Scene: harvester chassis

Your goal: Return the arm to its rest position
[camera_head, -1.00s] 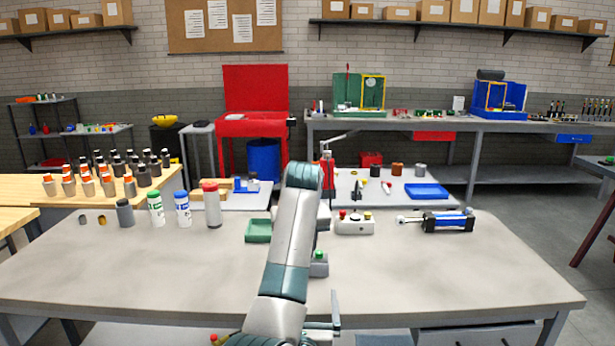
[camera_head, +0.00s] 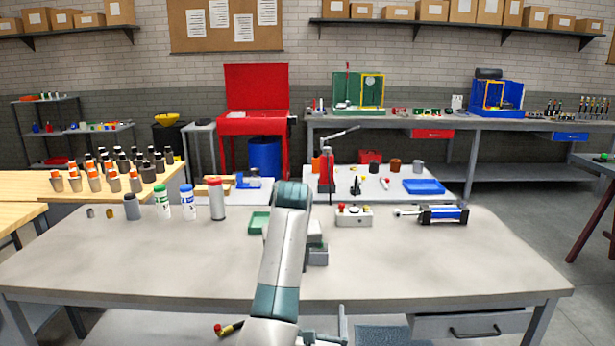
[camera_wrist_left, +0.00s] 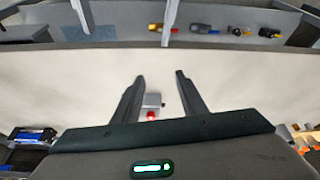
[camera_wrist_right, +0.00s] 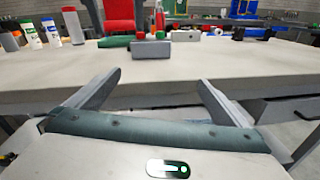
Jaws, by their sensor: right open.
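My right gripper (camera_head: 326,338) is at the bottom edge there, only partly in view. In the right wrist view my right gripper (camera_wrist_right: 160,82) is open and empty, its fingers apart near the table's front edge. In the left wrist view my left gripper (camera_wrist_left: 158,82) is open, with nothing between its fingertips. A grey box with a red button (camera_wrist_left: 152,101) shows beyond them. The left gripper cannot be made out in the head view.
On the table stand a grey cylinder (camera_head: 132,207), a green-capped bottle (camera_head: 162,202), a blue-capped bottle (camera_head: 188,203), and a red-capped bottle (camera_head: 217,201). A button box (camera_head: 354,217) and a blue cylinder unit (camera_head: 443,215) lie right of the arm. The table's front right is clear.

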